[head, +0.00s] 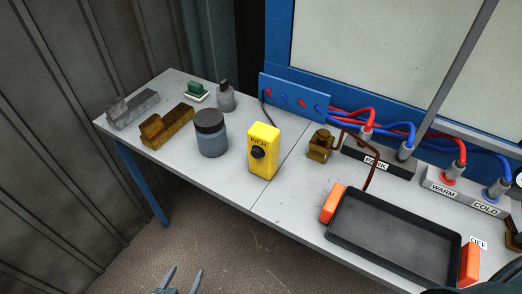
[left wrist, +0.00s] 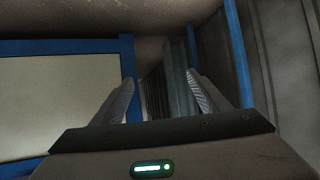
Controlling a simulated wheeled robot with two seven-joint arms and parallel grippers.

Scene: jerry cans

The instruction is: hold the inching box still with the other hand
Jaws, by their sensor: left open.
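The inching box (head: 264,165) is yellow with a black knob and the word INCH on its face. It stands upright on the grey table, near the front edge, in the head view. My left gripper (head: 183,273) shows at the bottom edge of the head view, in front of the table and well apart from the box. Its two fingers (left wrist: 160,92) are spread and empty in the left wrist view, which does not show the box. I do not make out my right gripper in either view.
A grey-blue jar (head: 211,142) stands left of the box, with rusty blocks (head: 167,127) beyond. A black tray (head: 392,240) with orange handles lies to the right. A brass piece (head: 320,145) and red and blue hoses (head: 345,114) are behind. Bare tabletop (head: 228,193) lies before the jar.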

